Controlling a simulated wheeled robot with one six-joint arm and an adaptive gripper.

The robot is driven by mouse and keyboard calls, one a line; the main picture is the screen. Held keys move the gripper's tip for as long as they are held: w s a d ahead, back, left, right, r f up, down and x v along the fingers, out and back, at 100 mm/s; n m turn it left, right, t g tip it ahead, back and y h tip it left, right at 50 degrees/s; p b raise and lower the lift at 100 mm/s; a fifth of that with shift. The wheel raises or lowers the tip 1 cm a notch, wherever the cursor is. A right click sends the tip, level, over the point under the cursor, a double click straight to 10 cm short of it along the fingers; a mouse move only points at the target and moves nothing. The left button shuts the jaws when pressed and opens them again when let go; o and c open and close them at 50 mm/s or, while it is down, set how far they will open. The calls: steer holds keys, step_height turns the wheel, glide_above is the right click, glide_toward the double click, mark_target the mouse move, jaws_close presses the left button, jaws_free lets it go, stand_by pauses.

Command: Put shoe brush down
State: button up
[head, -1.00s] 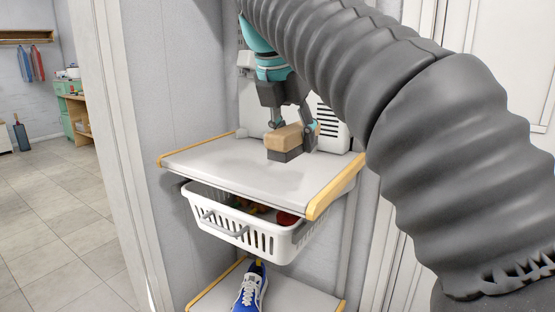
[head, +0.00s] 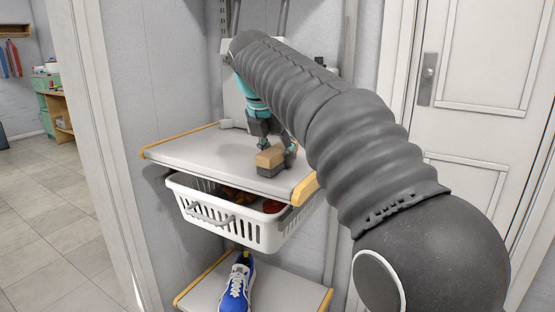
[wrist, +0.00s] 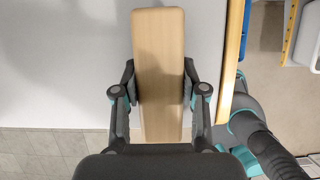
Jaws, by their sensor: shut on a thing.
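The shoe brush (head: 270,159) has a light wooden back and dark bristles. My gripper (head: 276,146) is shut on its sides, and the brush is over the upper shelf (head: 195,152), near the shelf's right end. In the head view the bristles are at or just above the shelf surface; I cannot tell whether they touch. In the wrist view the long wooden back of the brush (wrist: 158,70) lies between the two fingers (wrist: 160,92), which press on it from both sides. Part of my gripper is hidden behind my arm in the head view.
A white basket (head: 240,227) with several items hangs under the upper shelf. A blue shoe (head: 236,287) stands on the lower shelf (head: 285,288). The upper shelf has wooden edge strips, and its left part is bare. A white door (head: 470,110) is at the right.

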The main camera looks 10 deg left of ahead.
steer(key=shift+f, duration=0.15)
steer(key=o, duration=1.1)
steer(key=shift+f, duration=0.1)
steer(key=p+v, duration=0.1)
steer(key=v, duration=1)
steer(key=shift+w+p, duration=0.15)
steer(key=shift+p, duration=0.15)
steer(key=shift+s+a+r, duration=0.1)
steer(key=shift+s+r, duration=0.15)
steer(key=shift+r, duration=0.35)
